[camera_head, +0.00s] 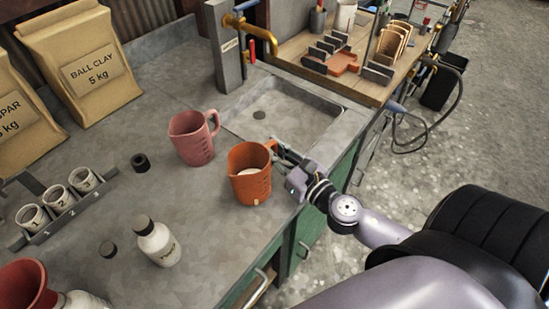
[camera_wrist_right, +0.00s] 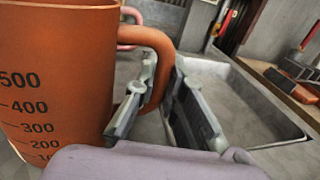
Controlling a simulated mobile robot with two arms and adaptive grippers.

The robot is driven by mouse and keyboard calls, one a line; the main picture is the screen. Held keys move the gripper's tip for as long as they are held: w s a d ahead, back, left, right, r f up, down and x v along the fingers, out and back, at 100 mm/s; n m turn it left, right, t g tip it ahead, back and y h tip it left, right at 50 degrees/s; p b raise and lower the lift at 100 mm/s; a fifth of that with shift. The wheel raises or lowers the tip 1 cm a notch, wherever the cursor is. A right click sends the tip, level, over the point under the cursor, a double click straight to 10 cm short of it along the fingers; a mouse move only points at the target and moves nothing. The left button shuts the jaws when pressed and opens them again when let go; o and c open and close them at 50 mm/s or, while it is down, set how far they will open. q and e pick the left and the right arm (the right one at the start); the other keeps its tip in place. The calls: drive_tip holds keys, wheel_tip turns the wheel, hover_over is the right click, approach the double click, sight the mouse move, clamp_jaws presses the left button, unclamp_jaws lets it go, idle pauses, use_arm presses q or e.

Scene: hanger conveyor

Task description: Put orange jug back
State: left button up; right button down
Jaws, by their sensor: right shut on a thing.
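The orange jug (camera_head: 250,176) stands upright on or just above the grey counter, left of the sink; I cannot tell if its base touches. Something pale shows inside it. My right gripper (camera_head: 279,152) comes in from the right and is shut on the jug's handle. In the right wrist view the jug's body (camera_wrist_right: 58,80) fills the left side with its scale marks, and its handle passes between the fingers of my gripper (camera_wrist_right: 160,105). A pink jug (camera_head: 194,138) stands just behind and left of the orange one. My left gripper is not in view.
A sink (camera_head: 318,129) with a brass tap (camera_head: 238,22) lies behind right. Clay bags (camera_head: 85,55) stand at the back left.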

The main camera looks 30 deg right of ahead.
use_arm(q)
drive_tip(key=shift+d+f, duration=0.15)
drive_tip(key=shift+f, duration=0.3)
use_arm(e)
drive_tip(key=shift+f, duration=0.65)
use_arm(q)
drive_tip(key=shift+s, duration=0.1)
use_arm(e)
drive_tip(key=shift+f+b, duration=0.25)
drive_tip(key=shift+b, duration=0.05)
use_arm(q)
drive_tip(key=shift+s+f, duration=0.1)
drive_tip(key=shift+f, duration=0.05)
use_arm(e)
drive_tip(key=c, duration=1.7)
unclamp_jaws()
drive_tip(key=shift+o, duration=0.2)
